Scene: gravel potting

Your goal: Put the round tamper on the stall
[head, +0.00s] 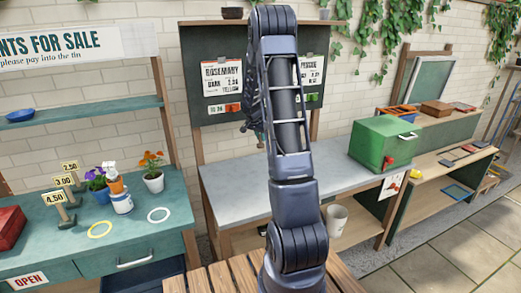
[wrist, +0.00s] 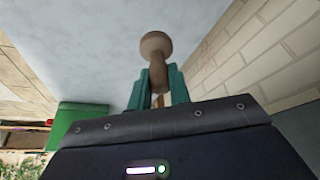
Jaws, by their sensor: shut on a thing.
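The round tamper (wrist: 156,45) is brown wood with a round knob-like end and a narrower shaft. My gripper (wrist: 159,88) has teal fingers closed on its shaft in the wrist view, with the round end sticking out beyond the fingertips. The tamper is over or near the grey bench top (head: 232,187); whether it touches is unclear. In the head view my arm mostly hides the gripper and tamper. The stall (head: 135,236) is the teal counter at left, under a plants-for-sale sign (head: 62,43).
Clear counter lies around the rings. A green box (head: 384,143) stands on the bench's right end. A notice board (head: 222,75) rises behind the bench.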

